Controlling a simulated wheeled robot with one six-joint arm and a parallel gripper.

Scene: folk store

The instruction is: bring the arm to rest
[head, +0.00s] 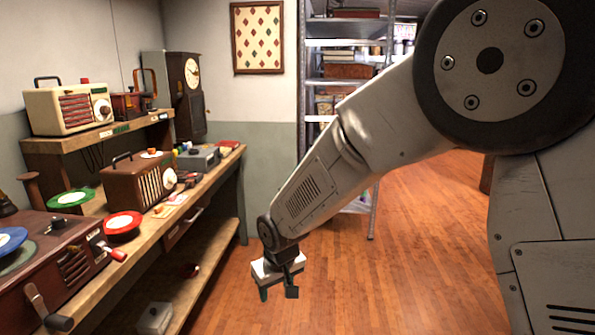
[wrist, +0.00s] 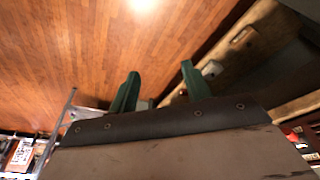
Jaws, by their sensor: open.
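My arm reaches across the right half of the head view, with its forearm slanting down to the left. My gripper (head: 278,292) hangs at its end over the open wooden floor, to the right of the workbench and apart from it. In the wrist view my gripper (wrist: 158,88) shows two green fingers spread well apart. It is open, and nothing is between the fingers.
A wooden workbench (head: 213,172) runs along the left, holding a cream radio (head: 62,108), a brown radio (head: 135,184) and a record player (head: 50,262). A metal shelf rack (head: 345,45) stands behind my arm. The wooden floor (head: 425,225) is clear.

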